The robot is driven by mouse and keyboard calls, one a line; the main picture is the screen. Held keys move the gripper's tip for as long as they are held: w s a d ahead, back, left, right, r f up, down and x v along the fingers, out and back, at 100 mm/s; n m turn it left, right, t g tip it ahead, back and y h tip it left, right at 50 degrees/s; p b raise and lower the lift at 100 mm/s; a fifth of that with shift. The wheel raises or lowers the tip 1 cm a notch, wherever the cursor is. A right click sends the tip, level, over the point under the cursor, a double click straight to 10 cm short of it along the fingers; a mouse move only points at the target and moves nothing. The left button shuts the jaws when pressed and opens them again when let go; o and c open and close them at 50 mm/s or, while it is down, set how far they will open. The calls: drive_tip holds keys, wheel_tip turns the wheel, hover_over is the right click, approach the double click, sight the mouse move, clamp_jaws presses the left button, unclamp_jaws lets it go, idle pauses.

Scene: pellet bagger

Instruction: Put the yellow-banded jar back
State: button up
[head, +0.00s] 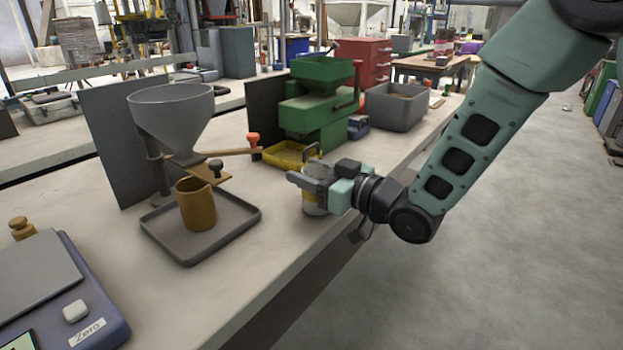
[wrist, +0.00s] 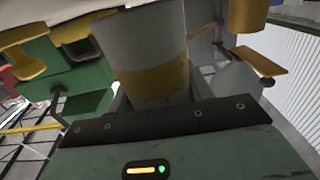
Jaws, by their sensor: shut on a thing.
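The yellow-banded jar (head: 315,198) is a grey cylinder near the bench's front edge, partly hidden by my gripper (head: 312,182). In the wrist view the jar (wrist: 146,50) fills the middle, with its yellow band low in the picture. My gripper is shut on the jar, which looks upright. I cannot tell whether its base touches the bench top.
Left of the jar, an ochre jug (head: 196,205) stands on a grey tray (head: 245,213) under a grey funnel (head: 172,112). A green machine (head: 315,105) with a yellow tray (head: 285,155) stands behind. A blue scale (head: 95,322) is front left. Bare bench lies between.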

drive_tip(key=shift+f, duration=0.4)
drive_tip(key=shift+f, duration=0.2)
drive_tip(key=o, duration=1.2)
drive_tip(key=shift+c, duration=0.2)
